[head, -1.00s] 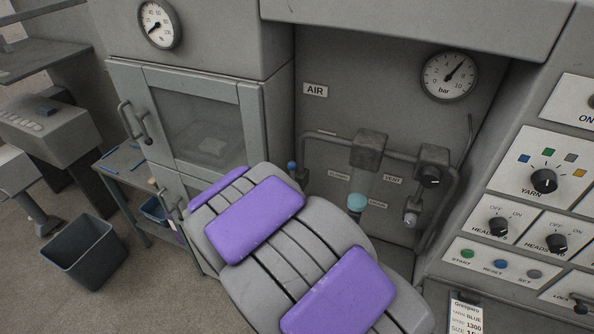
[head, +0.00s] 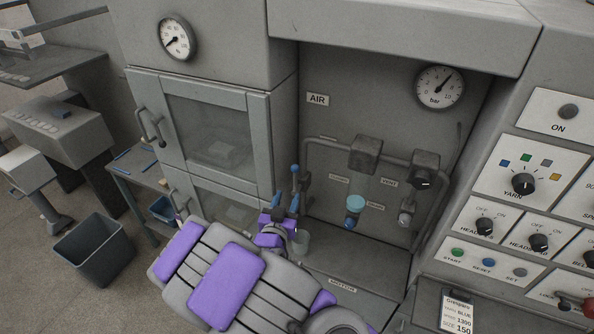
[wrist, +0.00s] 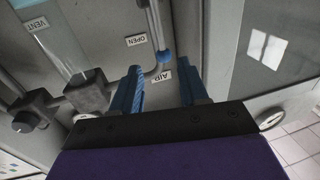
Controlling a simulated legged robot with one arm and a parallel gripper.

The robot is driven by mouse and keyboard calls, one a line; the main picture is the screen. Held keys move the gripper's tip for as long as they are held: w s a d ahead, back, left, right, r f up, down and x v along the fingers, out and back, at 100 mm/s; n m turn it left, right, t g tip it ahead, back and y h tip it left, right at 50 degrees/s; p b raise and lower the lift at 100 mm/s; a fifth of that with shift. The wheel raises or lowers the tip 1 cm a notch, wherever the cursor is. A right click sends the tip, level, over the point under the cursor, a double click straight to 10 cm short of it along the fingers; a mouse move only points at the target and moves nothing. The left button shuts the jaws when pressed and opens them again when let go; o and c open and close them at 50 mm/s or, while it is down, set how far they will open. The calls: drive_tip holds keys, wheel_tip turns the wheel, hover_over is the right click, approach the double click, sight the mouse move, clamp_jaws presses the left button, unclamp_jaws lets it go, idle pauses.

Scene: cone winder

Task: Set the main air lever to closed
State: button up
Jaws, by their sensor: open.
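The main air lever (head: 294,185) is a thin upright rod with a blue knob on top, on the left side of the air recess. In the wrist view its blue end (wrist: 165,56) shows between and just beyond my fingertips, close to the OPEN label (wrist: 136,40) and the AIR label (wrist: 160,74). My gripper (head: 282,202) has blue fingers spread apart, just below and left of the knob in the head view. It is open and empty, also in the wrist view (wrist: 162,78). I see no contact with the lever. The lever's base is partly hidden.
A windowed cabinet door (head: 212,130) stands close on the left. The control panel (head: 523,185) is at the far right. A bin (head: 95,250) stands on the floor.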

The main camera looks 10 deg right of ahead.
sight(295, 176)
drive_tip(key=x, duration=1.1)
drive_tip(key=shift+w+f+p, duration=0.1)
drive_tip(key=shift+w+p, duration=0.05)
drive_tip(key=shift+p, duration=0.25)
drive_tip(key=shift+x, duration=1)
drive_tip(key=shift+a, duration=0.1)
drive_tip(key=shift+c, duration=0.4)
clamp_jaws()
